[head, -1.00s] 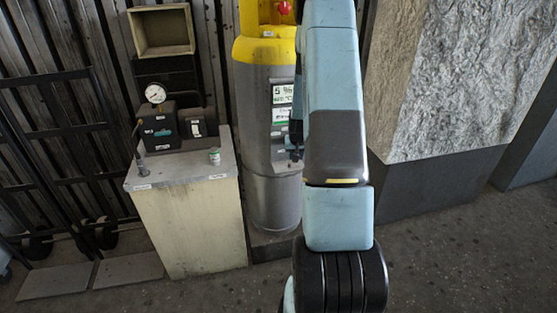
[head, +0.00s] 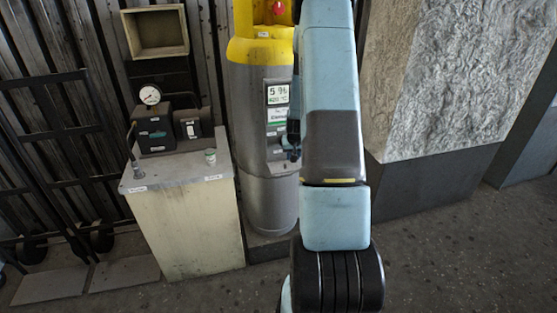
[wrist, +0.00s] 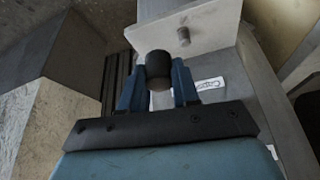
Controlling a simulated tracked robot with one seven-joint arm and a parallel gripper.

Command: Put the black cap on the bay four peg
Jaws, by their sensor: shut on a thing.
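In the wrist view my gripper (wrist: 158,88) has its two blue fingers closed on the sides of a dark, round-topped black cap (wrist: 159,64). A short grey peg (wrist: 183,36) sticks out of a pale panel (wrist: 205,22) beyond the cap, a little up and to the right. The cap is apart from the peg in the picture. No bay number can be read by this peg, so I cannot tell whether it is bay four. In the head view my arm hides the cap and most of my gripper.
A white label reading "Caps" (wrist: 207,84) lies on a grey surface right of the fingers. A stone-faced block (head: 440,80) stands right.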

